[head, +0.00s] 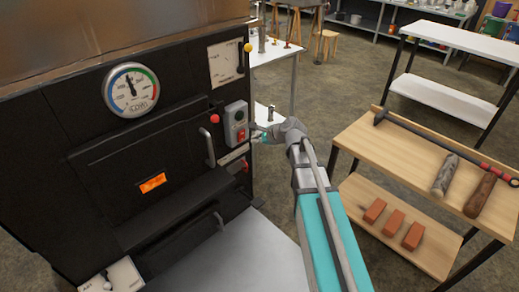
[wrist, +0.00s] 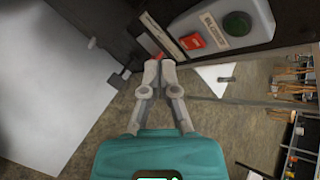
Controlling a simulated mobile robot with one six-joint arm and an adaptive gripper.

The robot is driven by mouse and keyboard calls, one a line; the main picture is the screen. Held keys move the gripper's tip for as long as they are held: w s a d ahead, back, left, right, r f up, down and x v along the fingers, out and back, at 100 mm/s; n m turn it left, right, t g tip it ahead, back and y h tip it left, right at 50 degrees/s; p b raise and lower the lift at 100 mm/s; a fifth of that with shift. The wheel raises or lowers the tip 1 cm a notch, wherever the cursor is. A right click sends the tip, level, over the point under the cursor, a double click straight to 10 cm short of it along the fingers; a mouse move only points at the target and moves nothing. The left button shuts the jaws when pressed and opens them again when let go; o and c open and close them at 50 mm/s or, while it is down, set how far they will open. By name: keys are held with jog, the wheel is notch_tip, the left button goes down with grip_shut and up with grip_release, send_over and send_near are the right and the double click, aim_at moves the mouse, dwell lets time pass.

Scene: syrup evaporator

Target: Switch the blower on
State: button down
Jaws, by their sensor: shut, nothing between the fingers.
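The grey switch box (head: 236,122) is fixed to the right part of the black evaporator front. It carries a red rocker switch (head: 241,136) and a dark green round lamp or button, which looks unlit. In the wrist view the red rocker (wrist: 191,41) and the green round part (wrist: 237,23) show with a small label between them. My gripper (head: 258,133) is just right of the box in the head view. In the wrist view my gripper (wrist: 160,64) is shut and empty, its fingertips beside the rocker's lower left. I cannot tell whether they touch the box.
A round gauge (head: 131,89), a door handle (head: 207,147) and a glowing orange window (head: 152,182) are on the evaporator front. A red-tipped lever (head: 245,165) is below the box. A wooden table (head: 400,140) with tools stands to the right.

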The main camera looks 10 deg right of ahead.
aim_at(242, 133)
jog(key=w+d+f+m+t+y+b, duration=0.1)
jog(key=w+f+m+t+b, duration=0.3)
jog(key=w+f+m+b, duration=0.4)
jog(key=w+d+m+b, duration=0.1)
jog(key=w+m+b, duration=0.1)
jog(key=b, duration=0.3)
jog(key=shift+d+f+m+t, duration=0.15)
jog(key=shift+d+m+t, duration=0.15)
jog(key=shift+m, duration=0.2)
jog(key=shift+w+a, duration=0.1)
jog(key=shift+b+x, duration=1.05)
jog(key=shift+x, duration=2.5)
jog(key=shift+w+a+f, duration=0.2)
jog(key=shift+w+a, duration=0.15)
jog(key=shift+w, duration=0.2)
